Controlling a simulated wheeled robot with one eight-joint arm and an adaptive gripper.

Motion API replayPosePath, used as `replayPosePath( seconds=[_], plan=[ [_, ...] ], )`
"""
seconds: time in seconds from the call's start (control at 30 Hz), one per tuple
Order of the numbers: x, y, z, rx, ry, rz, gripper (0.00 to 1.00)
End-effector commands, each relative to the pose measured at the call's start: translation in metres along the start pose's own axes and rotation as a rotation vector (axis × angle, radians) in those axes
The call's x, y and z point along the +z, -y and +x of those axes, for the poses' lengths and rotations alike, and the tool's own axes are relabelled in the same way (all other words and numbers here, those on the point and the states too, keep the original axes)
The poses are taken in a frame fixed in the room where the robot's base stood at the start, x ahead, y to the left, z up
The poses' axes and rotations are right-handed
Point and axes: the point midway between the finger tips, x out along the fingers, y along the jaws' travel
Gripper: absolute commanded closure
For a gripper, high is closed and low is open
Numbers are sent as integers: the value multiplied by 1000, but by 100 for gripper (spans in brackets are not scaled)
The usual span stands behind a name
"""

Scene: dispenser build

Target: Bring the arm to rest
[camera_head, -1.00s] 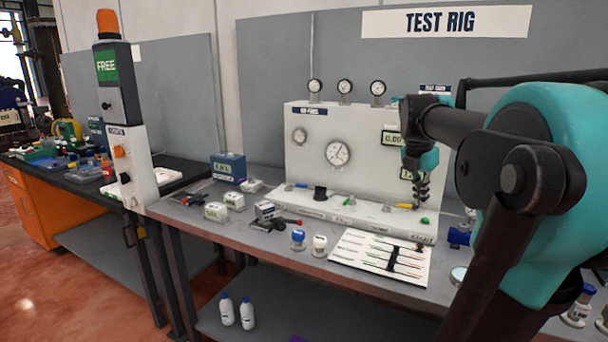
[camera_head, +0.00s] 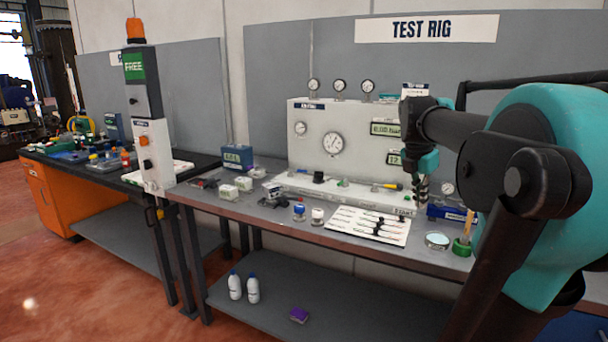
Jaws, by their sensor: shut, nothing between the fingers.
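My gripper (camera_head: 421,191) hangs at the end of my black and teal arm, on the right side of the head view. Its fingers point down and are shut with nothing between them. In the picture it overlaps the right end of the white test rig panel (camera_head: 310,153), hiding part of its displays. I cannot tell how far it is from the panel. It appears above the bench top, clear of the things lying there.
The grey bench (camera_head: 289,225) bears a white card with slim items (camera_head: 340,229), small white boxes (camera_head: 229,191), capped jars (camera_head: 299,212) and a round dish (camera_head: 437,240). A signal post (camera_head: 151,155) reading FREE stands left. Bottles (camera_head: 235,287) sit on the lower shelf.

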Motion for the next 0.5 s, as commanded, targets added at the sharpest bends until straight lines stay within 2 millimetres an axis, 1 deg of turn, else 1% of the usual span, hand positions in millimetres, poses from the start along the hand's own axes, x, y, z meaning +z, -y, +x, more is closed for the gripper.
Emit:
replayPosePath(
  seconds=[0.27, 0.37, 0.5],
  plan=[
    [-15, -3, 18, 22, -6, 143, 100],
    [-24, -3, 27, 32, -9, 218, 100],
    [-40, -3, 43, 50, -20, 353, 100]
  ],
)
